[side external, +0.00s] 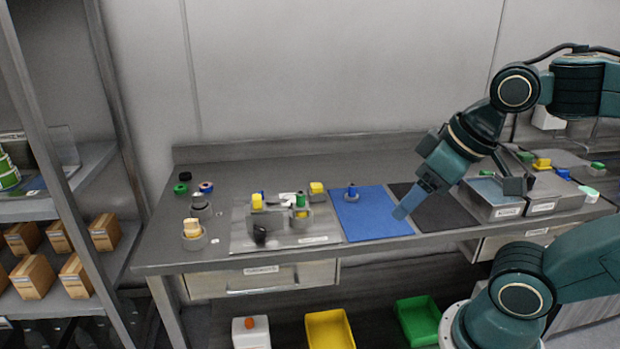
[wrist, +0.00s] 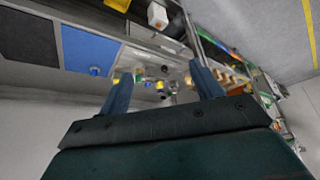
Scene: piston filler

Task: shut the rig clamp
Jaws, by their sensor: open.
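The rig (side external: 320,240) is a grey metal plate on the bench, left of the blue mat.
A blue mat (side external: 375,222) with a small blue part (side external: 351,192) and a dark mat (side external: 455,215) lie on the bench. Grey trays (side external: 492,211) stand at the right. Loose rings and caps (side external: 206,188) lie at the left. The bench's back strip is mostly clear.

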